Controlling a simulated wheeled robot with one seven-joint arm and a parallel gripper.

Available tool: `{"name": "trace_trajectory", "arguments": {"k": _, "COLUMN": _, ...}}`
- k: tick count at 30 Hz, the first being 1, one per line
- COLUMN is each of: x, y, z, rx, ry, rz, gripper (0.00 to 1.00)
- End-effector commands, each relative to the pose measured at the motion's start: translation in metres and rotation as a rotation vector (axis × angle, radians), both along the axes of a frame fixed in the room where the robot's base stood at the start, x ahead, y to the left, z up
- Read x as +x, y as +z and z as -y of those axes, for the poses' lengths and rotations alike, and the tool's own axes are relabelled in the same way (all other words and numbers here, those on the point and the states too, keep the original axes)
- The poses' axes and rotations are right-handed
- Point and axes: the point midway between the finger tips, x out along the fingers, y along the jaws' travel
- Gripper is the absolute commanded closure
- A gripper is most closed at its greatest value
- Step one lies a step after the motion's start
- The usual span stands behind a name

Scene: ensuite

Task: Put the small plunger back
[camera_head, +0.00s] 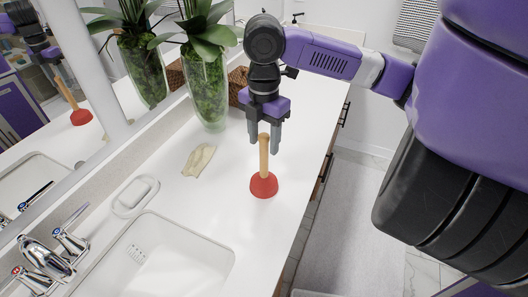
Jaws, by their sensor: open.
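The small plunger (264,182) stands upright on the white countertop (215,185), its red rubber cup down and its wooden handle up. My gripper (264,148) points down right above it, fingers open, one on each side of the top of the handle. I cannot tell whether either finger touches the handle. The plunger and my arm also show as reflections in the mirror at left.
A tall glass vase with a green plant (206,85) stands behind, near woven brown baskets (238,84). A crumpled beige cloth (199,159), a white soap dish (135,196), a sink (150,262) and a chrome faucet (48,258) lie to the left. The counter edge drops off at right.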

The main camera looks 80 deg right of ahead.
Motion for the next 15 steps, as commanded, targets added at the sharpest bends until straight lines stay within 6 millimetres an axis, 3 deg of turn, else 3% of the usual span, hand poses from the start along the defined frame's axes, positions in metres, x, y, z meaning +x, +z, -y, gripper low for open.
{"name": "trace_trajectory", "arguments": {"k": 6, "x": 0.001, "y": 0.041, "z": 0.000, "rx": -0.002, "ry": 0.001, "rz": 0.001, "gripper": 0.52}}
{"name": "trace_trajectory", "arguments": {"k": 15, "x": 0.000, "y": 0.063, "z": 0.000, "rx": 0.000, "ry": 0.000, "rz": 0.000, "gripper": 0.52}}
